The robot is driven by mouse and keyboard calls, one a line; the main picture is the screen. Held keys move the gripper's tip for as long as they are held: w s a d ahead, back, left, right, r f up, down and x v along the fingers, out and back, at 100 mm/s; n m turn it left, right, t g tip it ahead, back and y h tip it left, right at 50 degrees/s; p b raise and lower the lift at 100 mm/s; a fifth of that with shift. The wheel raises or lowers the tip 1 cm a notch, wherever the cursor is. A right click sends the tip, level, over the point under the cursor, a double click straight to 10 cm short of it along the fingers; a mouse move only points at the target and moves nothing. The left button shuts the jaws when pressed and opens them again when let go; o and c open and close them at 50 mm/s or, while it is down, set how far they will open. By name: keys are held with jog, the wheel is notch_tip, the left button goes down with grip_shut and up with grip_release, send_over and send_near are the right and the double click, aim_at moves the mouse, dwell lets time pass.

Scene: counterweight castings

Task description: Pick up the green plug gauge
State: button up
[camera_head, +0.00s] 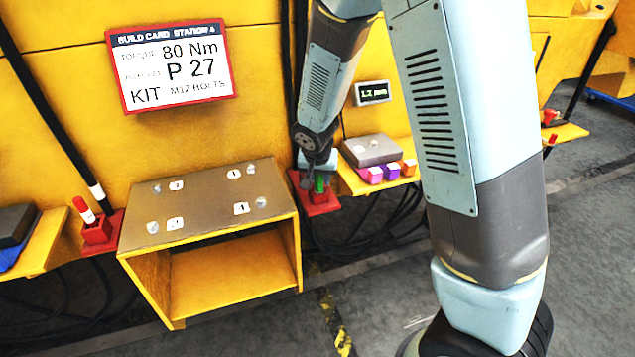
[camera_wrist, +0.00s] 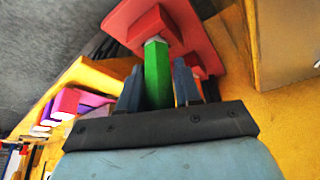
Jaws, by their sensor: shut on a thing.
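The green plug gauge (camera_head: 320,184) is upright at the red holder (camera_head: 320,204), to the right of the grey-topped stand. In the wrist view the green gauge (camera_wrist: 157,75) stands between the two dark fingers of my gripper (camera_wrist: 158,88), which is shut on it. Its far end meets the red block of the holder (camera_wrist: 150,25); I cannot tell whether it is still seated there. In the head view my gripper (camera_head: 318,176) is small and partly hidden by my arm.
A yellow stand (camera_head: 208,212) with a grey top bears several bolts and tags. A red-and-white gauge (camera_head: 84,210) stands in another red holder (camera_head: 97,232) at left. At right, a yellow shelf (camera_head: 352,180) carries a grey block (camera_head: 370,150) and coloured cubes (camera_head: 375,174). Black cables hang below.

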grip_shut()
jog(key=shift+r, duration=0.1)
